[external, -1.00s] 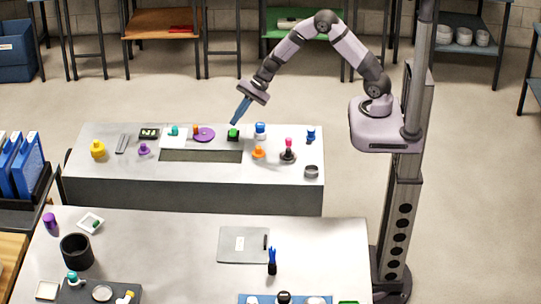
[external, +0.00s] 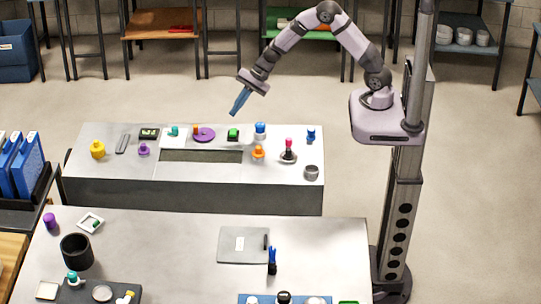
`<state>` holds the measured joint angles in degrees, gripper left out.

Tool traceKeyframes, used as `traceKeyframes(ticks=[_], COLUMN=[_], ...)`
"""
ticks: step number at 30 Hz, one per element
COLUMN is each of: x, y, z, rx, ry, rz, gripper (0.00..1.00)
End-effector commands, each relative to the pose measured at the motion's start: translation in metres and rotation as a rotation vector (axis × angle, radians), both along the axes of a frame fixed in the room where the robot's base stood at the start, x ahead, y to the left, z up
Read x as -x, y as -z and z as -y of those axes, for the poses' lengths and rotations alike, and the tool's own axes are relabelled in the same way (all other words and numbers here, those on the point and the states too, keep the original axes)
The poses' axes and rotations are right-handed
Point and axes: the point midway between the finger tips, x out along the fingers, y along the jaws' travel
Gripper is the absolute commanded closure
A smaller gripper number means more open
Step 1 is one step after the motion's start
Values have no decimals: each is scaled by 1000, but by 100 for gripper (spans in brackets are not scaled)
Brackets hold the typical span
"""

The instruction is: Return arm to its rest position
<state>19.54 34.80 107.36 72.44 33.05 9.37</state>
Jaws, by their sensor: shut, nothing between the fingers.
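My gripper (external: 238,105) hangs from my arm above the back edge of the far workbench (external: 240,171). Its blue fingers are shut and empty, and they point down and to the left. A green item on a dark base (external: 233,134) stands on the bench below the fingertips, clear of them. The arm reaches left from its base on the column at the right.
Purple disc (external: 204,135), blue-topped item (external: 260,130), orange item (external: 258,152), red-topped item (external: 289,150) and yellow item (external: 98,149) stand on the far bench. A nearer table (external: 190,230) holds a black cup (external: 76,250). Air around the gripper is clear.

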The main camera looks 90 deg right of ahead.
Motion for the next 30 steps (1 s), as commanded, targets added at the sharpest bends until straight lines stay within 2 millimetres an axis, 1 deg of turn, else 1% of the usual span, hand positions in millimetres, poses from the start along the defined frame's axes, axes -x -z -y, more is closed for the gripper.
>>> traceKeyframes(ticks=[4,7,8,11,14,15,17,18,20,21,24,27,30], x=[0,5,9,27,60,77,105,125,155,175,220,255,280], y=[0,-2,-3,-9,-15,-18,-21,-23,-25,-26,-27,-28,-28], z=[0,-6,-9,-24,-46,-54,-65,-71,-77,-79,-77,-69,-60], rx=[1,14,23,72,148,186,249,294,361,408,516,611,686], ry=[-2,-33,-51,-154,-318,-399,-528,-619,-758,-848,-1060,-1235,-1370], rz=[0,-2,-3,-11,-26,-33,-43,-52,-64,-72,-92,-111,-126], gripper=[100,100,100,100,100,100,100,100,100,100,100,100,100])
